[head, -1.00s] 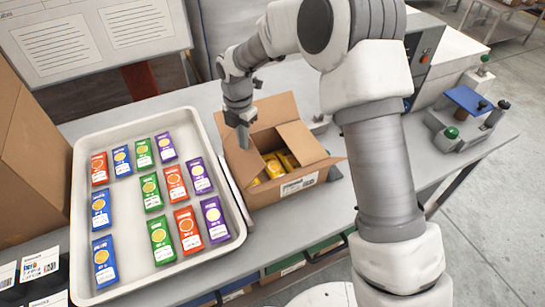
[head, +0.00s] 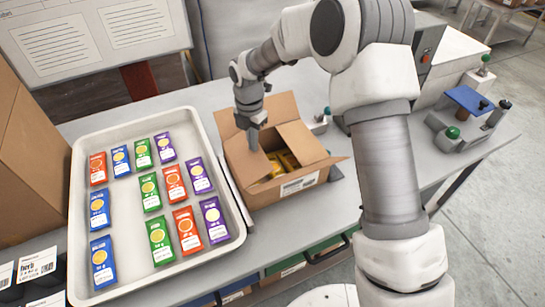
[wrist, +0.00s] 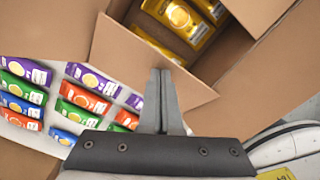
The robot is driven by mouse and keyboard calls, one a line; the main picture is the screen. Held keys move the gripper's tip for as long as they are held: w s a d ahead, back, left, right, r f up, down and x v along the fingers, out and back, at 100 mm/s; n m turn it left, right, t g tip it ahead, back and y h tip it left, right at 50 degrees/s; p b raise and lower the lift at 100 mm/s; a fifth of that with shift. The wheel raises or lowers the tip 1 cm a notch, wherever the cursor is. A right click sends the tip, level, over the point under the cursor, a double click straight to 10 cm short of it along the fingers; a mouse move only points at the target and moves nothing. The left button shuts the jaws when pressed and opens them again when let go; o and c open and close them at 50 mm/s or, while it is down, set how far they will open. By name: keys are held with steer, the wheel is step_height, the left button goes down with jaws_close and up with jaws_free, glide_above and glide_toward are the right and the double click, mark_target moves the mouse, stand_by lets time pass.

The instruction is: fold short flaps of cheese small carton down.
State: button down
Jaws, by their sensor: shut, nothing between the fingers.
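The open cheese carton (head: 262,194) stands on the table right of the tray, with yellow packs (head: 287,160) inside. Its left flap (head: 246,165) tilts inward over the left part of the opening. The wrist view shows this flap (wrist: 140,58) beside the packs. The right flap (head: 302,143) also leans inward. The back flap (head: 262,110) stands up, and the front flap (head: 312,170) sticks outward. My gripper (head: 254,144) is shut and empty, its tips at the left flap. In the wrist view the closed fingers (wrist: 161,75) overlap the flap; contact is hard to confirm.
A white tray (head: 232,215) with several coloured packs lies close left of the carton. A large brown box (head: 30,165) stands at the far left. A device with a blue plate (head: 468,99) is at the right. Bare grey table (head: 330,215) shows right of the carton.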

steer(key=shift+w+d+f+b, duration=0.2)
steer(key=shift+d+f+b, duration=0.15)
steer(key=shift+f, duration=0.25)
steer(key=shift+w+d+f+b, duration=0.2)
steer(key=shift+f+b, duration=0.1)
steer(key=shift+f, duration=0.25)
steer(key=shift+s+f, duration=0.1)
steer(key=shift+f, duration=0.05)
steer(key=shift+f+b, duration=0.3)
steer(key=shift+f, duration=0.1)
step_height(320, 180, up, 9)
steer(key=p, duration=0.6)
steer(key=shift+r+p, duration=0.2)
steer(key=shift+p, duration=0.1)
steer(key=shift+f, duration=0.1)
